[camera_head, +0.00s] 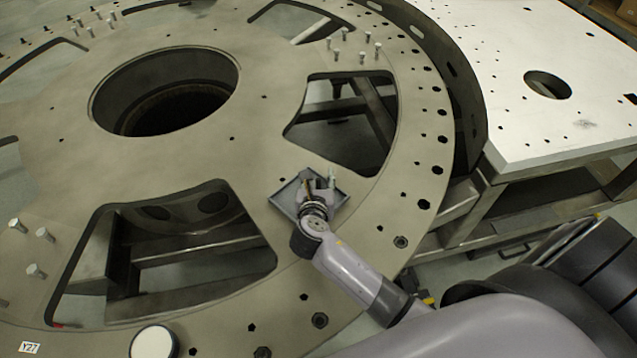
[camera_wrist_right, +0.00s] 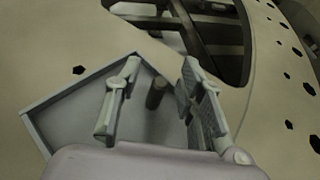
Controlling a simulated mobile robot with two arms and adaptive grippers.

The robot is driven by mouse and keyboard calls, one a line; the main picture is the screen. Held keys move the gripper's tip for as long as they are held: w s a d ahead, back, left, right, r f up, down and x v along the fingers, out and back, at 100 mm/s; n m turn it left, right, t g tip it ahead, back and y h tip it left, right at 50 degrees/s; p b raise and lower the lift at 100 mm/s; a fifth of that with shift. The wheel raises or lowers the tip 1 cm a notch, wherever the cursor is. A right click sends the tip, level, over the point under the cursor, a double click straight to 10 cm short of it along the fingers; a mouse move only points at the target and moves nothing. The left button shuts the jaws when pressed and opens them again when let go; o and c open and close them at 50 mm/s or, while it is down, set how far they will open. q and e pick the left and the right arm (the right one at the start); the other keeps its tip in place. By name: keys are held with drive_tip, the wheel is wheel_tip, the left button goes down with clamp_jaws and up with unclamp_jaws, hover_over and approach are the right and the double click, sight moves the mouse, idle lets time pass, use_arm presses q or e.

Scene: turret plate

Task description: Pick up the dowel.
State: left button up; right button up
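The dowel (camera_wrist_right: 156,93) is a short dark grey-brown cylinder, standing in a shallow grey tray (camera_wrist_right: 55,120). In the head view the tray (camera_head: 284,197) lies on the large turret plate, and the dowel is mostly hidden by my gripper. My right gripper (camera_head: 319,183) is over the tray. In the right wrist view the gripper (camera_wrist_right: 160,72) is open, with a finger to each side of the dowel and visible gaps on both sides. I cannot tell how far the fingertips are above the tray floor. My left gripper is not in view.
The turret plate (camera_head: 265,115) has large cut-out openings, a round centre hole and many small holes. Several upright bolts (camera_head: 363,57) stand at the back, and others (camera_head: 45,234) at the left. A white table (camera_head: 500,60) is at the right. A white disc (camera_head: 153,342) lies near the front.

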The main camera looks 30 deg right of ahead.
clamp_jaws()
idle(0.4)
